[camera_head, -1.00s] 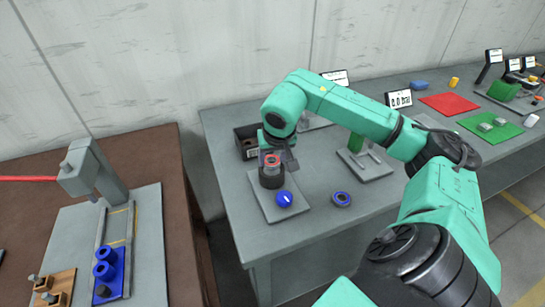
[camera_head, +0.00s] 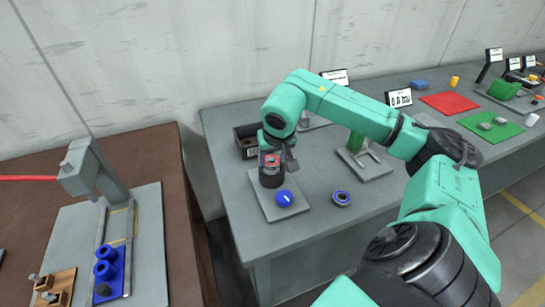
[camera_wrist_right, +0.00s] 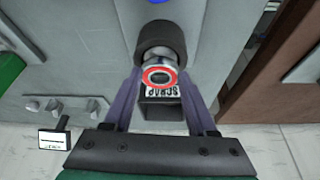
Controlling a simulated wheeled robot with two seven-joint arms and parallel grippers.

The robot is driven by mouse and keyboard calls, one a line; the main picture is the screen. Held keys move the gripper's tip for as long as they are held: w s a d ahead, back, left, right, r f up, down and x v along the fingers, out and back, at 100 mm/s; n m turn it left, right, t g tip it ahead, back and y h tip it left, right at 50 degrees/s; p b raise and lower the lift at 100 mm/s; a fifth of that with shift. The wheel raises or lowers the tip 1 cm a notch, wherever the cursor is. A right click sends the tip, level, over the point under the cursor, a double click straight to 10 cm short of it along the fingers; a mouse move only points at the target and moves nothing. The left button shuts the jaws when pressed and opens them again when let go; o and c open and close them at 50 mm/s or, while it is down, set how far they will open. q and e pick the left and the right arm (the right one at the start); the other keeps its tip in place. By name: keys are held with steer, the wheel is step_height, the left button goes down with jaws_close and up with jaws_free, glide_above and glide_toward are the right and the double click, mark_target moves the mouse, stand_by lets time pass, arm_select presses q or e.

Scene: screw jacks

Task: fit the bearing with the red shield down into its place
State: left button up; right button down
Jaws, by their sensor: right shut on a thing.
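The bearing with the red shield (camera_wrist_right: 160,77) is a small silver ring with a red face, shown in the right wrist view between my fingers. My right gripper (camera_wrist_right: 160,72) is shut on it. In the head view the red-shielded bearing (camera_head: 270,160) is at the top of a dark round housing (camera_head: 271,179) on a grey plate (camera_head: 256,188). The housing also shows in the wrist view (camera_wrist_right: 160,36), just beyond the bearing. How far the bearing sits inside the housing I cannot tell. My left gripper is out of view.
A blue knob (camera_head: 284,198) is on the plate close to the housing. A blue-ringed bearing (camera_head: 342,198) lies to the right. A dark box (camera_head: 245,141), labelled SCRAP in the wrist view (camera_wrist_right: 161,106), stands behind. A press-like stand (camera_head: 359,163) is farther right.

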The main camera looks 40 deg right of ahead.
steer(key=shift+f+b, duration=0.65)
steer(key=shift+f, duration=0.3)
steer(key=shift+c, duration=0.6)
jaws_free()
steer(key=shift+r, duration=0.1)
steer(key=p+v, duration=0.1)
steer(key=v, duration=1.3)
steer(key=shift+r, duration=0.25)
